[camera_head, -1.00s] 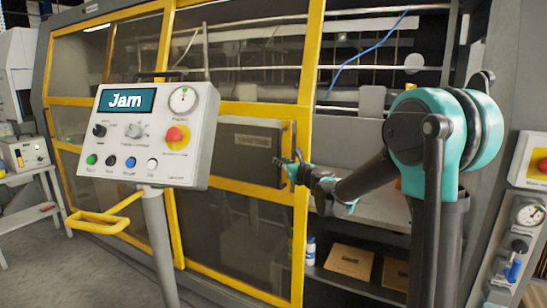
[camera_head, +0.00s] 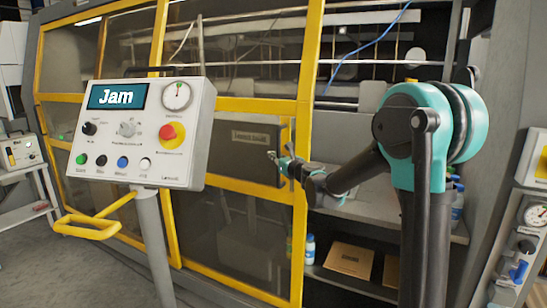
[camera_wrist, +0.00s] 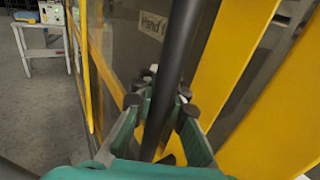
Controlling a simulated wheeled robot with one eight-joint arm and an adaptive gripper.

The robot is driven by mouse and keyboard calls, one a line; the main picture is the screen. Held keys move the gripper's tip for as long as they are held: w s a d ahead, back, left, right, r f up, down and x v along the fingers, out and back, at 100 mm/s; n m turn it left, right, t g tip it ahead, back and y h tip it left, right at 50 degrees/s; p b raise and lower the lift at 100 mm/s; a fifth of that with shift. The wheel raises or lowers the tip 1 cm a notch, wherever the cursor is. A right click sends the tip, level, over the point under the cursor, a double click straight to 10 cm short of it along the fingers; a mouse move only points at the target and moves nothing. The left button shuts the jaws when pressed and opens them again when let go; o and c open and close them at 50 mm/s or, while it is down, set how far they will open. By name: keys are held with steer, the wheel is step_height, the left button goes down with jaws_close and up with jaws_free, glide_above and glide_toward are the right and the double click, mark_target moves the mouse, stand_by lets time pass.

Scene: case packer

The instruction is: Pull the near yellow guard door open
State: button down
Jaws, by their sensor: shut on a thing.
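The near yellow guard door (camera_head: 305,150) is a tall yellow frame with dark see-through panes, at the middle of the head view. My gripper (camera_head: 283,165) is at this door's right edge. In the wrist view my gripper (camera_wrist: 160,106) is shut on a black upright bar handle (camera_wrist: 183,35), with its fingers on both sides of the bar. The yellow door frame (camera_wrist: 238,60) runs just right of the bar there. The handle is mostly hidden behind my gripper in the head view. Right of the door's edge, the machine's inside shows without a pane.
A grey control panel (camera_head: 150,165) showing "Jam" stands on a post in front of the doors, with a yellow bar (camera_head: 90,228) below. Inside the machine are cardboard pieces (camera_head: 350,259) and bottles (camera_head: 310,248). A gauge panel (camera_head: 522,245) stands at the right. Floor at left is clear.

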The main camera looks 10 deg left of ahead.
steer(key=w+a, duration=0.1)
steer(key=a, duration=0.3)
steer(key=w+a, duration=0.2)
steer(key=a, duration=0.3)
steer(key=w+a, duration=0.1)
steer(key=a, duration=0.3)
steer(key=shift+w+a, duration=0.2)
steer(key=shift+w, duration=0.15)
steer(key=c, duration=1.9)
jaws_free()
